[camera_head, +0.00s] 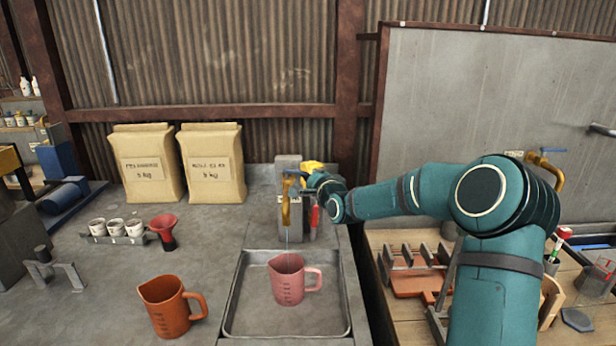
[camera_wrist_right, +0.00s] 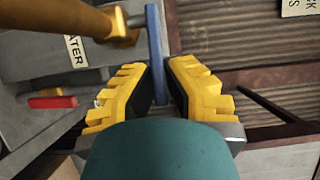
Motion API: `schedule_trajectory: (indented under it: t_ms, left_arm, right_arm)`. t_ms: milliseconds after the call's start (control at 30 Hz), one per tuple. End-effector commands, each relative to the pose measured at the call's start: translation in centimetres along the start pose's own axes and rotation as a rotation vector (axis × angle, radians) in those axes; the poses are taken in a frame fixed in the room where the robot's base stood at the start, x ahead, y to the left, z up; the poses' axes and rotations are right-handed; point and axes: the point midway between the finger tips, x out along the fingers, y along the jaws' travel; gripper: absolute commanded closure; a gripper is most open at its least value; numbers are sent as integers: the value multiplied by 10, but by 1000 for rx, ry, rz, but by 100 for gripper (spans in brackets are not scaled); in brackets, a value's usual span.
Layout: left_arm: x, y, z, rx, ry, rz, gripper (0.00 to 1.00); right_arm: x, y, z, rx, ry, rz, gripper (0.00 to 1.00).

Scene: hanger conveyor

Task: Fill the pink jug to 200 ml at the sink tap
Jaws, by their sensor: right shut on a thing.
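The pink jug (camera_head: 287,282) stands upright in the sink tray (camera_head: 240,312), its handle to the right. The brass tap (camera_head: 286,208) is above it, and a thin pale stream seems to run down from the spout into the jug. The water level and the 200 ml mark cannot be read. My right gripper (camera_head: 312,168) is at the top of the tap. In the right wrist view its yellow fingers (camera_wrist_right: 160,88) are shut on the blue tap lever (camera_wrist_right: 154,40). The brass tap body (camera_wrist_right: 65,18) lies to the left there. My left gripper is out of view.
An orange jug (camera_head: 166,308) stands on the counter left of the sink. A red funnel (camera_head: 164,228), a rack of white cups (camera_head: 116,230) and two paper sacks (camera_head: 212,165) stand further back. A wooden bench with tools is on the right.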

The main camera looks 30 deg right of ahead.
Motion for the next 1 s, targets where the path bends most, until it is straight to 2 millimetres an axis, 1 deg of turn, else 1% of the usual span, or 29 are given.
schedule_trajectory:
  t_ms: [100, 133, 200, 500, 633, 767, 1000]
  left_arm:
    - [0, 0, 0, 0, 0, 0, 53]
    - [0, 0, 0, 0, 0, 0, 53]
    - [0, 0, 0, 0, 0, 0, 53]
    - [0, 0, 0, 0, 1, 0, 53]
    - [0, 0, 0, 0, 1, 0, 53]
    - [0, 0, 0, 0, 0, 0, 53]
    - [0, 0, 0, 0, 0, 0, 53]
  right_arm:
    - [0, -3, 1, 0, -2, -6, 100]
    - [0, -3, 1, 0, -2, -6, 78]
    - [0, -2, 1, 0, -3, -5, 59]
    - [0, -1, 0, 0, -2, -2, 59]
    - [-8, 0, 0, 0, -1, 0, 59]
    - [-28, -1, 0, -2, 0, 0, 59]
    - [-77, -1, 0, -3, 0, -2, 59]
